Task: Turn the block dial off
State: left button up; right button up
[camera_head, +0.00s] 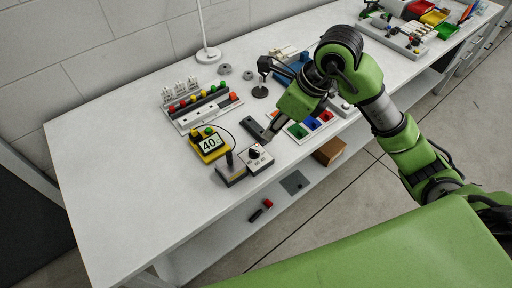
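The block dial is a small light block with a round black knob (255,153) on top. It sits near the front edge of the white workbench. My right gripper (272,131) reaches down from the upper right, with its dark fingertips just above and right of the dial block. They look apart from the knob. The finger gap is too small to make out. The knob's exact setting is too small to read. My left gripper is out of view.
A grey block with a black stick (231,170) stands directly left of the dial. A yellow meter reading 40 (209,145) is behind it. A rack with coloured knobs (203,108), a lamp base (208,55) and coloured bins (311,124) stand nearby. The bench's left end is clear.

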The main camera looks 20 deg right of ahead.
aim_at(254, 151)
jog(key=p+x, duration=0.2)
jog(key=x, duration=1.1)
jog(key=shift+f, duration=0.4)
grip_shut()
